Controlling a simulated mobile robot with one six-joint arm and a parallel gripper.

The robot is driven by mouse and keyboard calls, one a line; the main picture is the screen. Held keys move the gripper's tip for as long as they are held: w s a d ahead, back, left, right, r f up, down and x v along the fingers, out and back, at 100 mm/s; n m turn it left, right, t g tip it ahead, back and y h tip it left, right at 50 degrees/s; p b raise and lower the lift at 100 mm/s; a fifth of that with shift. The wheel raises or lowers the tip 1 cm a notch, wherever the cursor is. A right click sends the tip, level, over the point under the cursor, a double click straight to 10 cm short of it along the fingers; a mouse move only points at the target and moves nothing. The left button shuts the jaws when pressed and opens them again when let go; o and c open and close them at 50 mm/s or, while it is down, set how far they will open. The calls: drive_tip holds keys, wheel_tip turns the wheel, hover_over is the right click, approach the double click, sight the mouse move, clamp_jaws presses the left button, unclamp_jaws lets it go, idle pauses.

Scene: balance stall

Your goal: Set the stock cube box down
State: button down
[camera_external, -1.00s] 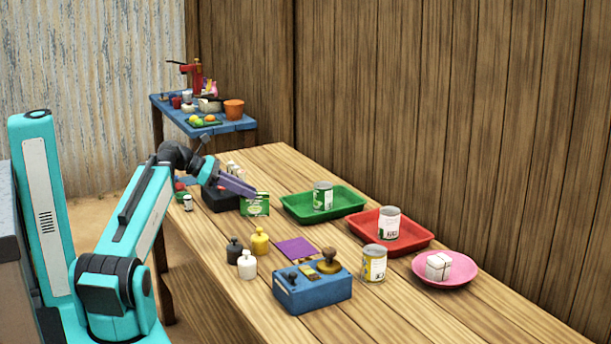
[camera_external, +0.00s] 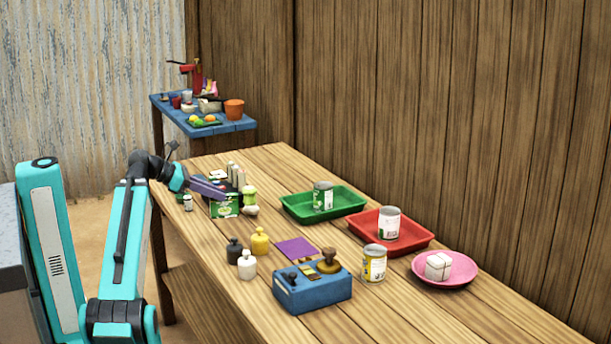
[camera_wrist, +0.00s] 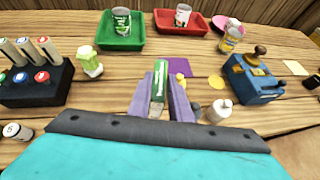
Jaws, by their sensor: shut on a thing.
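The stock cube box (camera_external: 225,207) is green and white. It shows upright in the outside view, in front of the dark marker block. In the wrist view the stock cube box (camera_wrist: 160,83) is seen edge-on, green with a pale top, between the two purple fingers. My gripper (camera_external: 217,191) is shut on it; it also shows in the wrist view (camera_wrist: 160,92). I cannot tell whether the bottom of the box touches the wooden table (camera_external: 420,315).
Beyond are a green tray (camera_external: 350,208) and a red tray (camera_external: 415,246), each holding a can. A blue scale (camera_external: 315,295) and small weights (camera_external: 247,265) stand nearer.

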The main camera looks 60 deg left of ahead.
drive_tip(key=s+a+f+n+y+b, duration=0.2)
drive_tip(key=s+f+b, duration=0.3)
drive_tip(key=s+b, duration=0.4)
drive_tip(key=a+b, duration=0.1)
drive_tip(key=b, duration=0.1)
drive_tip(key=shift+a+f+y+b, duration=0.15)
drive_tip(key=shift+a+y+b, duration=0.2)
drive_tip(key=shift+y+b, duration=0.05)
drive_tip(key=w+a+p, duration=0.4)
drive_tip(key=a+p, duration=0.1)
drive_tip(key=p, duration=0.7)
drive_tip(key=shift+w+a+t+p, duration=0.25)
drive_tip(key=shift+t+p, duration=0.05)
drive_tip(key=p, duration=0.3)
drive_tip(key=w+a+p, duration=0.1)
drive_tip(key=p, duration=0.2)
drive_tip(key=shift+w+a+f+p, duration=0.1)
drive_tip(key=shift+a+p, duration=0.2)
drive_tip(key=shift+p, duration=0.05)
drive_tip(key=w+a+p, duration=0.1)
drive_tip(key=p, duration=0.7)
drive_tip(key=shift+f, duration=0.2)
